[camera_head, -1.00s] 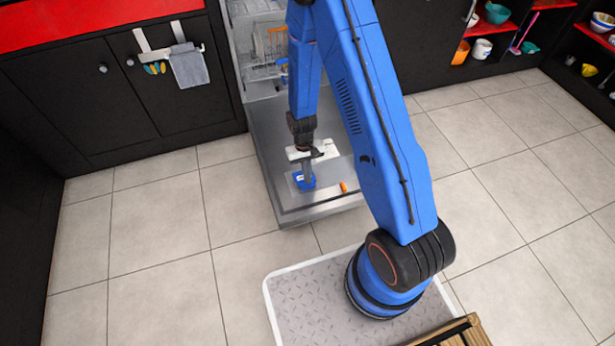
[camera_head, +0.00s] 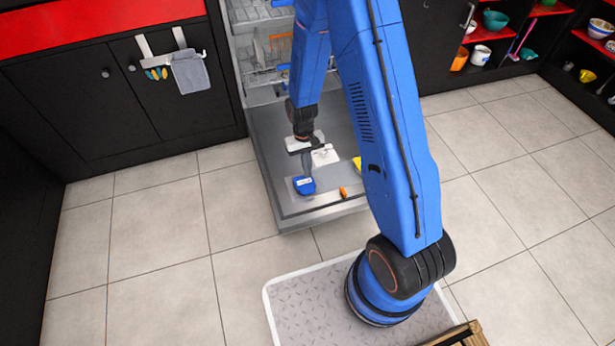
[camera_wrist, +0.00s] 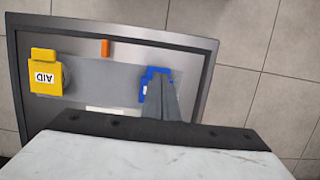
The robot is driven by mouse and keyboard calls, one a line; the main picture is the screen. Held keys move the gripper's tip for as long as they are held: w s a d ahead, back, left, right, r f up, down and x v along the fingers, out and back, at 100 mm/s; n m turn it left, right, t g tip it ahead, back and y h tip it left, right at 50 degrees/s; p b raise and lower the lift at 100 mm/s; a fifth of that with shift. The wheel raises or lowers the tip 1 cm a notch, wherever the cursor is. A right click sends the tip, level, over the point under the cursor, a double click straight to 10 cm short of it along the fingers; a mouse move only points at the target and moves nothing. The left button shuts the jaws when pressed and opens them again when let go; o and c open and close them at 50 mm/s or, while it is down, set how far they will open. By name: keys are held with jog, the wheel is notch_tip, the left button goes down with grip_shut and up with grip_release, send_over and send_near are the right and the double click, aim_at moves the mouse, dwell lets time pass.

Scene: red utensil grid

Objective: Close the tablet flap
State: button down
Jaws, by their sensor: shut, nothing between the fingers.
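The blue tablet flap (camera_head: 304,186) is on the inner face of the lowered dishwasher door, near the door's front edge. It also shows in the wrist view (camera_wrist: 144,92), partly hidden behind my fingers. I cannot tell its angle from these views. My gripper (camera_head: 307,172) points down right at the blue flap, with its fingers together and nothing held. In the wrist view my gripper's fingertips (camera_wrist: 160,76) overlap the blue part; whether they touch it is not clear.
A yellow flap marked AID (camera_wrist: 45,78) stands on the same door, partly behind my arm in the head view. An orange piece (camera_head: 343,192) lies between them, nearer the door edge. The dishwasher door (camera_head: 270,165) is flat and open; racks (camera_head: 262,50) are behind.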

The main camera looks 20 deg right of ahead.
jog(key=s+v, duration=0.2)
jog(key=v, duration=0.5)
jog(key=shift+w+r, duration=0.15)
jog(key=shift+r, duration=0.4)
jog(key=shift+r, duration=0.1)
jog(key=s+d+r+t, duration=0.2)
jog(key=s+r, duration=0.1)
jog(key=r, duration=0.8)
jog(key=s+d+r+t, duration=0.2)
jog(key=s+r, duration=0.2)
jog(key=r, duration=0.7)
jog(key=s+d+r+t, duration=0.1)
jog(key=s+r, duration=0.5)
jog(key=s, duration=0.2)
jog(key=s+d+r+t, duration=0.2)
jog(key=s+r, duration=0.4)
jog(key=s, duration=0.3)
jog(key=shift+s+t, duration=0.3)
